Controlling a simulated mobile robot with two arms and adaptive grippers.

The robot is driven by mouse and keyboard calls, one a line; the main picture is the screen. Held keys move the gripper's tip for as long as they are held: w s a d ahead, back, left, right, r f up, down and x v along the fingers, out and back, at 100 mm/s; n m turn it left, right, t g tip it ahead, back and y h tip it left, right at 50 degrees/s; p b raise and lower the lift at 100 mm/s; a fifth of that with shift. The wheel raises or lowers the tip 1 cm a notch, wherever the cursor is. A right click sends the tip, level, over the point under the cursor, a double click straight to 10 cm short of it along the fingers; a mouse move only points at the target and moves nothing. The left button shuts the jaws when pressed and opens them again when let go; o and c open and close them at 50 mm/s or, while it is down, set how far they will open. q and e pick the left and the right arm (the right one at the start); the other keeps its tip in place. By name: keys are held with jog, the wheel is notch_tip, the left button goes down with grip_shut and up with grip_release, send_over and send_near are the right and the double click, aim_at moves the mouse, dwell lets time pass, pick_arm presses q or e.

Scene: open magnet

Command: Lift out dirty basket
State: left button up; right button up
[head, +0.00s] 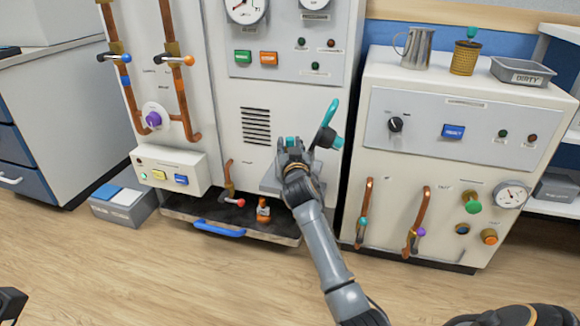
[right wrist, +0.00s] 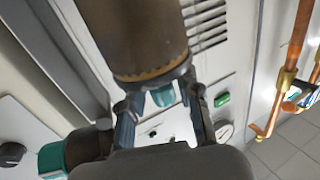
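A brown, dark-stained cylindrical basket (right wrist: 140,40) with a brass-coloured rim fills the top of the right wrist view, which is upside down. Its teal knob (right wrist: 162,95) lies between the fingers of my right gripper (right wrist: 163,105). The gripper looks shut on this knob, with the basket hanging below it.
A teal lever (head: 327,122) stands just right of the right gripper. On the right machine (head: 460,125) are a metal jug (head: 416,48), a cleaner brass basket (head: 466,60) with a teal knob, and a grey tray marked DIRTY (head: 523,76). The floor in front is clear.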

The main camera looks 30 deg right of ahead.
grip_shut()
jog(key=shift+r, duration=0.1)
